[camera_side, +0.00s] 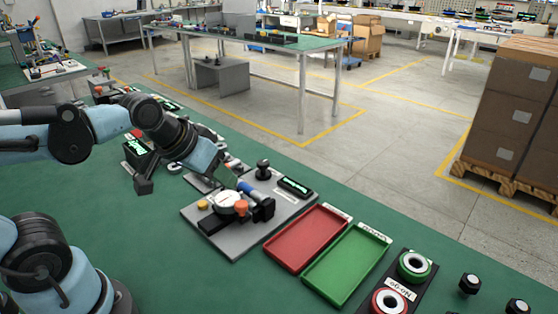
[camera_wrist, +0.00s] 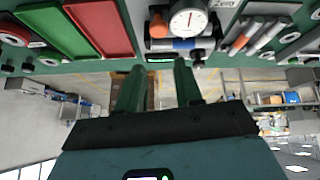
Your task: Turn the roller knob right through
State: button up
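A dial gauge with a white face (camera_side: 228,202) sits on a grey plate (camera_side: 232,246) on the green bench. It also shows in the wrist view (camera_wrist: 188,19). An orange knob (camera_side: 241,208) is beside the dial, with a yellow knob (camera_side: 203,204) on its other side. A black upright knob (camera_side: 263,170) stands at the plate's back. I cannot tell which of these is the roller knob. My gripper (camera_wrist: 157,67) has its two fingers apart with nothing visible between them. In the side view it is close above the gauge fixture, its tips hard to make out.
A red tray (camera_side: 307,238) and a green tray (camera_side: 347,265) lie right of the plate. Ring gauges (camera_side: 414,265) are beyond them at the front right. A small black display (camera_side: 295,187) is on the plate's back corner. More instruments are crowded behind my arm.

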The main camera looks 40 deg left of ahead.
jog(key=o, duration=0.4)
jog(key=w+a+r+n, duration=0.1)
jog(key=n, duration=0.1)
jog(key=w+r+n+g, duration=0.1)
jog(key=w+n, duration=0.1)
jog(key=w+a+r+n, duration=0.1)
jog(key=w+n, duration=0.1)
jog(key=n, duration=0.1)
jog(key=shift+a, duration=0.35)
jog(key=shift+o, duration=0.2)
jog(key=n+g+h, duration=0.3)
jog(key=n, duration=1.5)
send_near(263, 162)
jog(key=x, duration=0.8)
jog(key=shift+w+f, duration=0.1)
jog(key=shift+f, duration=0.15)
jog(key=shift+c, duration=0.3)
jog(key=c, duration=1)
